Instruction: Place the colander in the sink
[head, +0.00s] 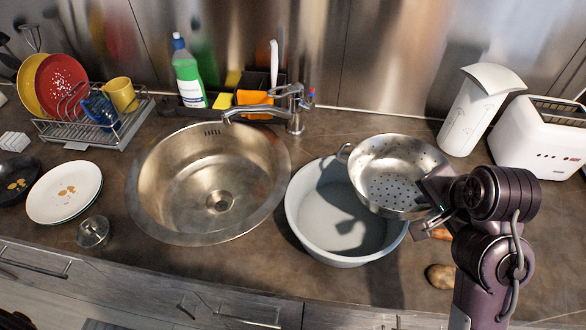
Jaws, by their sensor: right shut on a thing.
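The colander (391,172) is a round metal bowl with holes in its base. My right gripper (436,194) is shut on its right side and holds it above the right part of a white basin (300,220). A small loop handle shows at the colander's left. The round steel sink (180,195) lies to the left of the basin, and its inside looks empty. The exact grip is partly hidden by the gripper. My left gripper is not in view.
A faucet (296,108) stands behind the sink. A dish rack (98,130) and stacked white plates (64,192) are at the left. A toaster (540,135) and white pitcher (478,112) stand at the right. A potato (440,276) lies near the front.

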